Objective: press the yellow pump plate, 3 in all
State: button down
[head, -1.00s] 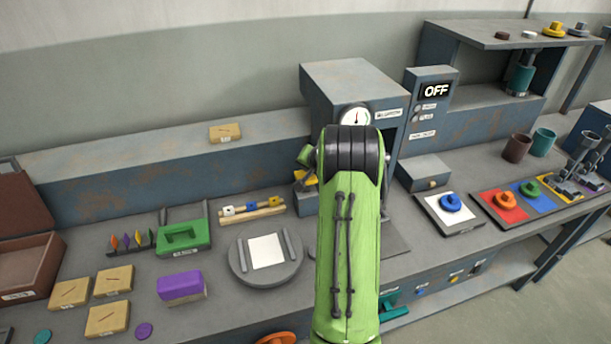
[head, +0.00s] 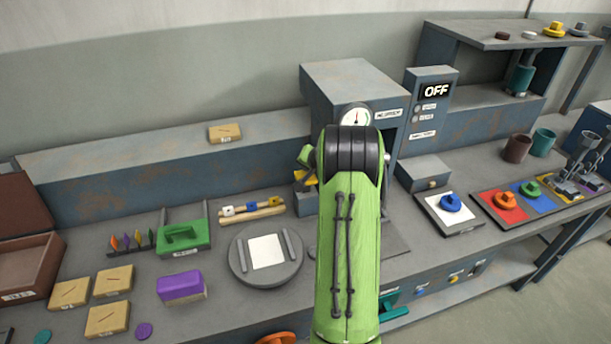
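A yellow part (head: 307,178), which looks like the pump plate, shows just left of my green arm, above a small grey-blue block (head: 305,200). Much of it is hidden behind my arm, so I cannot tell how far down it sits. My gripper is not visible; my arm's upper link and black joint cover that area. I cannot tell whether the gripper touches the plate.
A grey cabinet with a round gauge (head: 356,116) stands behind my arm. Right of it is a panel reading OFF (head: 436,91). A round grey turntable (head: 243,275) and a purple block (head: 181,286) lie left. Coloured knobs, including a blue one (head: 450,202), stand right.

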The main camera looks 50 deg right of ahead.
jog(key=shift+f, duration=0.1)
jog(key=shift+f+b, duration=0.35)
jog(key=shift+b, duration=0.15)
jog(key=shift+f+b, duration=1.5)
jog(key=shift+f, duration=0.2)
dwell(1.4)
jog(key=shift+r+p, duration=1.3)
jog(key=shift+r, duration=0.85)
notch_tip(320, 180, up, 5)
jog(key=p, duration=0.3)
jog(key=shift+r, duration=0.1)
